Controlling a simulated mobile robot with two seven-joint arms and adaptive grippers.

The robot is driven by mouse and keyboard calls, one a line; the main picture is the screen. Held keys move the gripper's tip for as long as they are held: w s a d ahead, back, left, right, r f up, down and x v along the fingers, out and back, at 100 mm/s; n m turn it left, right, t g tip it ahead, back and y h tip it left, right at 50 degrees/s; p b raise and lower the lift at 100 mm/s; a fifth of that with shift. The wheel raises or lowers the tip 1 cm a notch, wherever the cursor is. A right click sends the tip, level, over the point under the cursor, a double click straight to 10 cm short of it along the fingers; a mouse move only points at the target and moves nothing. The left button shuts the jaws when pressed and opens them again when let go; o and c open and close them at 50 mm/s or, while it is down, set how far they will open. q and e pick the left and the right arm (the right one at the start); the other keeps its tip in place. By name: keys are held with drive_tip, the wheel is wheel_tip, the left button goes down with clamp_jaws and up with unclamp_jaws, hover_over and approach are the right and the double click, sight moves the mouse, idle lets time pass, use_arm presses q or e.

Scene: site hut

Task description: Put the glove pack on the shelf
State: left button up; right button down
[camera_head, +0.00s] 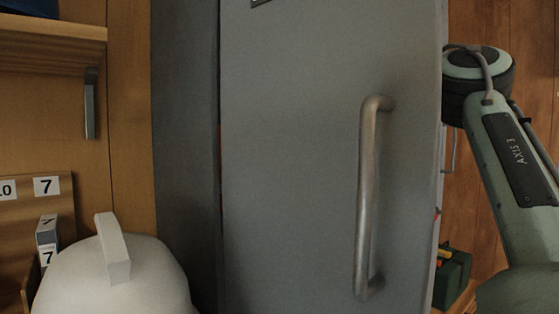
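I cannot make out a glove pack for sure in the head view. A wooden shelf (50,38) juts in at the upper left, with a metal bracket (90,103) beside it and a dark blue thing (28,8) on top, cut off by the frame. Lower left, a small grey and white box (47,232) stands by number labels reading 7; I cannot tell what it holds. Neither of my grippers is in view. A green-grey arm link of mine marked AXIS 3 comes in at the right, and its gripper is hidden or out of frame.
A large grey metal door (290,150) with a vertical bar handle (367,200) fills the middle, close in front. A white rounded thing with a strap-like grip (120,275) blocks the lower left. A dark green box (453,277) sits behind the door's right edge.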

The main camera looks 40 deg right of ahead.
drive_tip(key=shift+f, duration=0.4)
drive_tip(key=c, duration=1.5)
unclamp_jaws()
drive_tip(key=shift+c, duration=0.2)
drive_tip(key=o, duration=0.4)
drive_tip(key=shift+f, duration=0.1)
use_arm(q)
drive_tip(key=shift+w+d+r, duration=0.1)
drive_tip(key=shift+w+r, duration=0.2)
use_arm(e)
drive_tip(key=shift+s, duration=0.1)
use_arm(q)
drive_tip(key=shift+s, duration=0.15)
